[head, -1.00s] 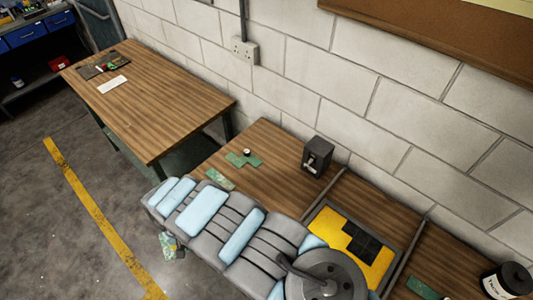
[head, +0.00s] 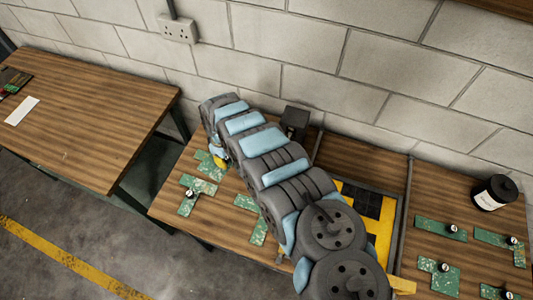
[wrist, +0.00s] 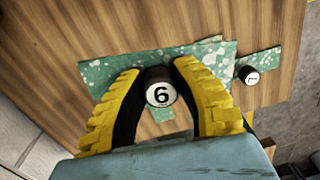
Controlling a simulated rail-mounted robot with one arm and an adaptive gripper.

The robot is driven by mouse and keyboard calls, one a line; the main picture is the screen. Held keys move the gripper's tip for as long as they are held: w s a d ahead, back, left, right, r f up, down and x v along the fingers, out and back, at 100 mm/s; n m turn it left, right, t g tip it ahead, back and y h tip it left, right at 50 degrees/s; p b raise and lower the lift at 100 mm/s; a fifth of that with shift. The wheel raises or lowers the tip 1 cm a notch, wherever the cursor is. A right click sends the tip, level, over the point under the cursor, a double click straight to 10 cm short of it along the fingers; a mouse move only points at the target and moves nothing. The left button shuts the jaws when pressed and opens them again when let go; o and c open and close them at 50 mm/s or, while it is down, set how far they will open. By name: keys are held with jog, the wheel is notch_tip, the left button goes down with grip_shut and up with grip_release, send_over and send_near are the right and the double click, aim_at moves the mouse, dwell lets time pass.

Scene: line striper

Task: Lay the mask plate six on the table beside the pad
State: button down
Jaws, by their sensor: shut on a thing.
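Mask plate six is a green, white-speckled plate (wrist: 105,76) with a black knob whose white top reads 6. In the wrist view my gripper (wrist: 157,75) has its yellow fingers shut around that knob. In the head view plate six (head: 207,166) shows at the left end of the near table, partly hidden by my gripper (head: 220,159). It is at or just above the wood; I cannot tell whether it touches. The pad (head: 382,238), yellow with black squares, is right of my arm and partly hidden by it.
Another green plate (head: 189,185) with a knob lies close to plate six; its knob shows in the wrist view (wrist: 249,75). A green plate (head: 258,232) lies beside my arm. Several plates and a black jar (head: 494,193) are at the right. A dark block (head: 294,121) stands near the wall.

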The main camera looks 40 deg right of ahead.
jog(key=s+d+f+n+b, duration=0.15)
jog(key=s+d, duration=0.25)
jog(key=d, duration=0.4)
jog(key=s+d+f+n, duration=0.1)
jog(key=s+d+f, duration=0.1)
jog(key=s+d, duration=0.35)
jog(key=f+b, duration=0.2)
jog(key=w+d+f+b, duration=0.1)
jog(key=f+b, duration=0.1)
jog(key=w+f+b, duration=0.1)
jog(key=f+b, duration=0.1)
jog(key=shift+d+f, duration=0.15)
jog(key=shift+d, duration=0.1)
jog(key=shift+f+b, duration=0.45)
jog(key=shift+f, duration=0.05)
jog(key=c, duration=0.8)
grip_release()
jog(key=shift+r, duration=0.15)
notch_tip(320, 180, up, 12)
jog(key=shift+w+d, duration=0.25)
jog(key=shift+w, duration=0.05)
